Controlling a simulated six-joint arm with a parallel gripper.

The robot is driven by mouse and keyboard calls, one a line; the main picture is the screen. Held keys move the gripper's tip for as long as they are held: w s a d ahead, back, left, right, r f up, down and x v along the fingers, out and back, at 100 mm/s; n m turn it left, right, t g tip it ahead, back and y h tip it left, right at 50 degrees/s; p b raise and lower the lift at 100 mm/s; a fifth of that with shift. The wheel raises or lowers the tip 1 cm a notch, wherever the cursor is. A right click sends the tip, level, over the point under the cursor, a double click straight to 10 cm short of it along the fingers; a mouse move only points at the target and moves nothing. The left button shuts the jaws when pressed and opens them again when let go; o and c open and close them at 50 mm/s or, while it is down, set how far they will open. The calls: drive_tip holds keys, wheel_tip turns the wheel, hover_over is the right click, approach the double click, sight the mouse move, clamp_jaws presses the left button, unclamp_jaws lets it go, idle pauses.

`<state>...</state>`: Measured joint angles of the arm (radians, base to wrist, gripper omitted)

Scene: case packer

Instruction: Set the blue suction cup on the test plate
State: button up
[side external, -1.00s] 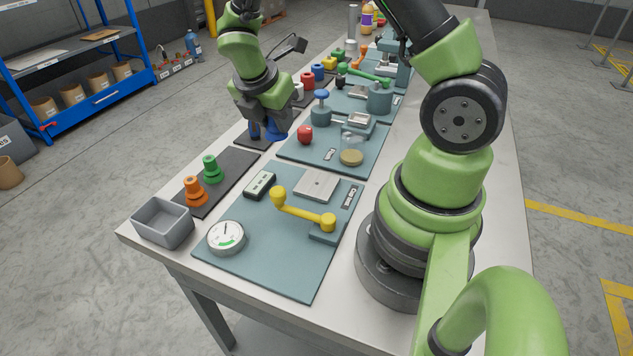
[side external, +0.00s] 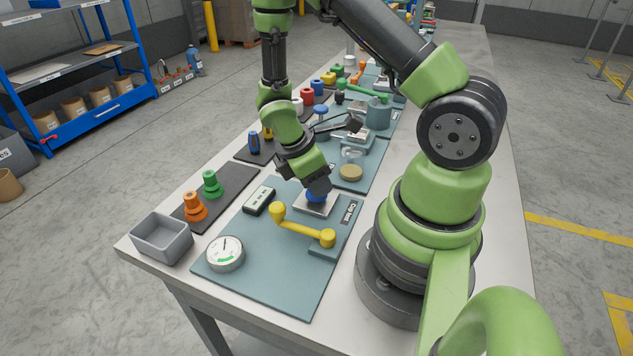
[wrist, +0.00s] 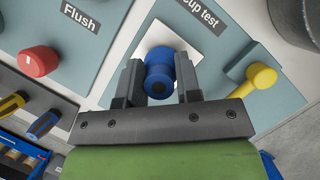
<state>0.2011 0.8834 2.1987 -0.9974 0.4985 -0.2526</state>
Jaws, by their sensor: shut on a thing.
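The blue suction cup (wrist: 159,73) is between the two fingers of my gripper (wrist: 158,80) in the wrist view, and the fingers are shut on it. In the side view the cup (side external: 316,196) shows just below my gripper (side external: 317,186), at the test plate. The test plate (side external: 309,207) is a light square metal plate on the blue-grey cup test board (side external: 262,275). The plate also shows behind the cup in the wrist view (wrist: 150,42). Whether the cup touches the plate, I cannot tell.
A yellow lever (side external: 300,226) stands close in front of the plate. A small dark-screened box (side external: 259,200) and a round gauge (side external: 226,253) are on the same board. Orange (side external: 195,206) and green (side external: 212,184) cups stand on a dark strip beside a grey bin (side external: 161,238).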

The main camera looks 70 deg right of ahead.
drive_tip(key=shift+f, duration=0.45)
drive_tip(key=o, duration=1)
drive_tip(key=shift+f, duration=0.1)
drive_tip(key=v, duration=1.2)
drive_tip(key=s+a+r+m+t+y, duration=0.2)
drive_tip(key=s+a+r+m+t, duration=0.2)
drive_tip(key=r, duration=0.4)
drive_tip(key=s+a+r+m+t+y, duration=0.3)
drive_tip(key=s+a+r+m+t, duration=0.2)
drive_tip(key=r+m, duration=0.4)
drive_tip(key=shift+t, duration=0.7)
